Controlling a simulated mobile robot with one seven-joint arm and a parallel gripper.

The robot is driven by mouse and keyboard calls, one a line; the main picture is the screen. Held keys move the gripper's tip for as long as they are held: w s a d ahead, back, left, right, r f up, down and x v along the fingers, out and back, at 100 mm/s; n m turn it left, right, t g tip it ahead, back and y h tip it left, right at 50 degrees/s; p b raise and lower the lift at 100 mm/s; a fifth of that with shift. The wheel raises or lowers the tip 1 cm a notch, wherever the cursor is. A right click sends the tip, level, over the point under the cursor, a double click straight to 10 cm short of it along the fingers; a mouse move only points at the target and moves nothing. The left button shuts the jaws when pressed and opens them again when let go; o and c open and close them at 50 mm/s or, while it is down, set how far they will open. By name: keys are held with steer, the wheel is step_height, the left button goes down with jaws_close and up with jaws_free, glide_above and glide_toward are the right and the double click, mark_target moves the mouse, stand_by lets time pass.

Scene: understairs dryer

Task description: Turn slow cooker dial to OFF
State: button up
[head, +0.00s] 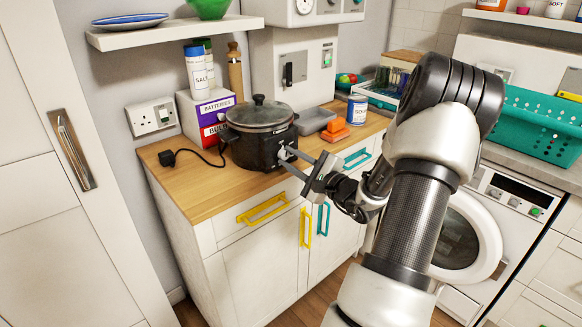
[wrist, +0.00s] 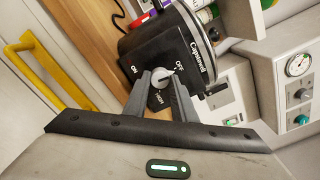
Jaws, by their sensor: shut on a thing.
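The slow cooker (head: 250,150) is black with a dark lidded top and stands on the wooden worktop, its front towards my arm. My gripper (head: 284,155) reaches the cooker's front from the right. In the wrist view my gripper (wrist: 160,85) has a finger on each side of the dial and is shut on it. The fingers partly cover the dial, and I cannot tell its exact setting.
A black plug and cable (head: 168,157) lie left of the cooker. A grey tray (head: 316,120), orange sponges (head: 335,128) and a tin (head: 357,109) stand to its right. A purple and red box (head: 213,115) is behind. Yellow drawer handle (head: 263,208) sticks out below.

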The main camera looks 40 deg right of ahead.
steer(key=shift+f+n+b, duration=0.1)
steer(key=shift+n+b, duration=0.45)
steer(key=shift+n, duration=0.15)
steer(key=shift+d, duration=0.1)
steer(key=o, duration=1)
steer(key=shift+o, duration=0.2)
steer(key=s+d+p, duration=0.1)
steer(key=s, duration=1.6)
steer(key=shift+s+p, duration=0.2)
steer(key=shift+p, duration=0.15)
